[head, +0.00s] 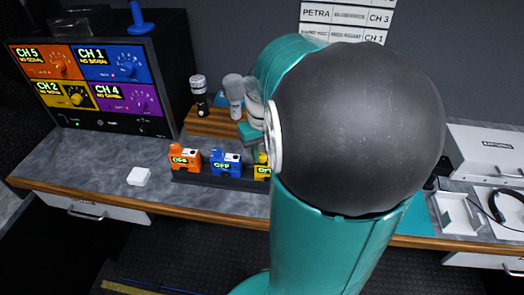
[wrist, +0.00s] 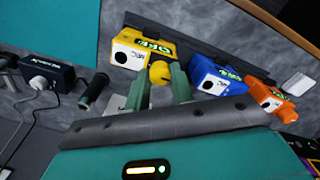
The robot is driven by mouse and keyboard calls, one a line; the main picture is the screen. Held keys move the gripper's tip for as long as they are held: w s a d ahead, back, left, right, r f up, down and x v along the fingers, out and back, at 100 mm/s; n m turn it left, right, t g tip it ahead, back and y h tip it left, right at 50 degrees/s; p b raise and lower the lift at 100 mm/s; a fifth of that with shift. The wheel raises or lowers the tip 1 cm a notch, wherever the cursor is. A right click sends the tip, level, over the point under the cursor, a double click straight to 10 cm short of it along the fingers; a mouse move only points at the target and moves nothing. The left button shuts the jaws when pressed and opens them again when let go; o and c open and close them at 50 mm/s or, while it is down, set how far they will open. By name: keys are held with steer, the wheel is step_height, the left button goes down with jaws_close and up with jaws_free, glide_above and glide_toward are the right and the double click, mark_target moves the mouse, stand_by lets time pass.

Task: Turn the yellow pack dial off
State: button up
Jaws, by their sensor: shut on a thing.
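The yellow pack (wrist: 138,46) shows in the wrist view with a green lit display whose text I cannot read surely. Its yellow dial (wrist: 160,71) sits at the near right corner. My gripper (wrist: 161,77) has its two teal fingers on either side of this dial, shut on it. In the head view only the left part of the yellow pack (head: 262,172) shows, at the right end of a dark rack.
Beside it stand a blue pack (head: 225,163) and an orange pack (head: 184,158). A wooden block with microphones (head: 211,122) is behind. A white box (head: 139,176) lies left. A black box with cables (wrist: 47,72) shows in the wrist view.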

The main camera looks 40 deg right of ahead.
mark_target(262, 156)
stand_by(0.3)
steer(key=o, duration=1)
step_height(262, 156, up, 14)
steer(key=shift+a+f, duration=0.1)
steer(key=s+a+f+n+t, duration=0.2)
steer(key=a, duration=0.9)
steer(key=s+a+f+n+t, duration=0.1)
steer(key=s+a+t, duration=0.2)
steer(key=a, duration=0.8)
steer(key=shift+a+f+n+t, duration=0.2)
steer(key=shift+f+n+t, duration=0.1)
steer(key=shift+f+n, duration=0.1)
